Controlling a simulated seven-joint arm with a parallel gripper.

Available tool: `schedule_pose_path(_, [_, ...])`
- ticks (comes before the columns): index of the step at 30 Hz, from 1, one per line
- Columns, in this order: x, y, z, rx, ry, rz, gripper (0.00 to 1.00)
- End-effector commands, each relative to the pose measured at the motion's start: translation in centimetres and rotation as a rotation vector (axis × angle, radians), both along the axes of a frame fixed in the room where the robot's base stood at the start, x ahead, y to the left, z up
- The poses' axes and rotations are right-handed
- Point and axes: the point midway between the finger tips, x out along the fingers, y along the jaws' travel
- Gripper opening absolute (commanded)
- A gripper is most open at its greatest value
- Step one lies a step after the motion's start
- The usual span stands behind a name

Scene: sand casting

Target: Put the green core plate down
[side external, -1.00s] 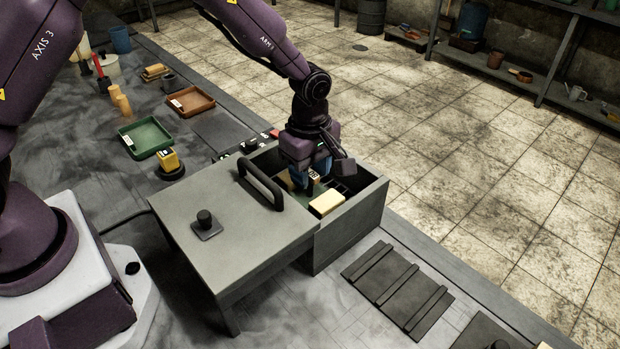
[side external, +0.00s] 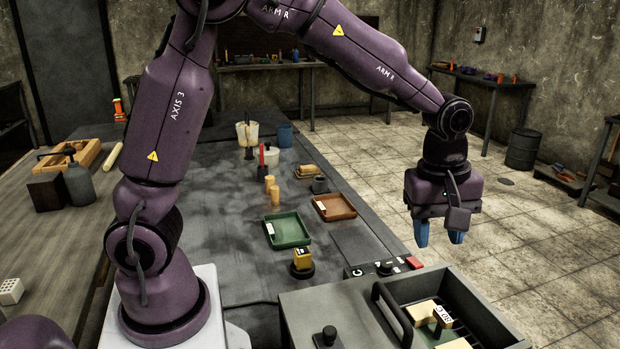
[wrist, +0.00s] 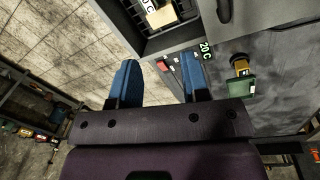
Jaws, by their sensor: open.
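The green core plate (side external: 430,333) lies inside the open-topped compartment of the grey box, at the bottom right of the side view. Only a small patch of green shows between the tan blocks. A tan block (side external: 421,313) and a small block with a dark-lettered label (side external: 443,316) are on or beside it; the frame edge cuts off the rest. In the wrist view, a tan block (wrist: 160,18) shows in the compartment at the top. My gripper (side external: 439,240) is open and empty, well above the box and apart from the plate. Its blue fingers (wrist: 157,80) also show spread in the wrist view.
The grey box (side external: 320,298) has a handle (side external: 391,310) and a knob on its lid. A control panel (side external: 385,268) sits behind it. A green tray (side external: 287,230), a brown tray (side external: 334,207) and a yellow block (side external: 302,258) on a dark round base stand on the bench.

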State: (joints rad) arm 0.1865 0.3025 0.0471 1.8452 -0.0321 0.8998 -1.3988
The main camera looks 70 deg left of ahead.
Motion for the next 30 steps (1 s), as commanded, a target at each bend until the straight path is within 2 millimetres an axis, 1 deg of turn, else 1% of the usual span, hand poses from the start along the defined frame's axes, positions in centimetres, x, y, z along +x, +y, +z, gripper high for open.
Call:
schedule_pose_path(1, [-1.6, 0.9, 2.3, 0.003, -0.046, -0.095, 0.42])
schedule_pose_path(3, [-3.9, 1.8, 4.6, 0.021, -0.098, -0.248, 0.42])
schedule_pose_path(5, [-6.0, 2.6, 6.2, 0.046, -0.142, -0.376, 0.42])
schedule_pose_path(6, [-7.4, 3.1, 7.2, 0.066, -0.171, -0.462, 0.42])
schedule_pose_path(10, [-12.1, 4.4, 9.2, 0.153, -0.258, -0.735, 0.42])
schedule_pose_path(12, [-14.3, 4.9, 9.6, 0.209, -0.295, -0.870, 0.42])
schedule_pose_path(15, [-16.9, 5.5, 9.7, 0.285, -0.330, -1.028, 0.42])
schedule_pose_path(18, [-18.6, 5.8, 9.6, 0.344, -0.350, -1.139, 0.42])
schedule_pose_path(21, [-19.5, 6.0, 9.4, 0.379, -0.357, -1.202, 0.42])
schedule_pose_path(24, [-19.8, 6.0, 9.3, 0.391, -0.358, -1.226, 0.42])
schedule_pose_path(30, [-19.7, 6.0, 9.3, 0.391, -0.358, -1.227, 0.42])
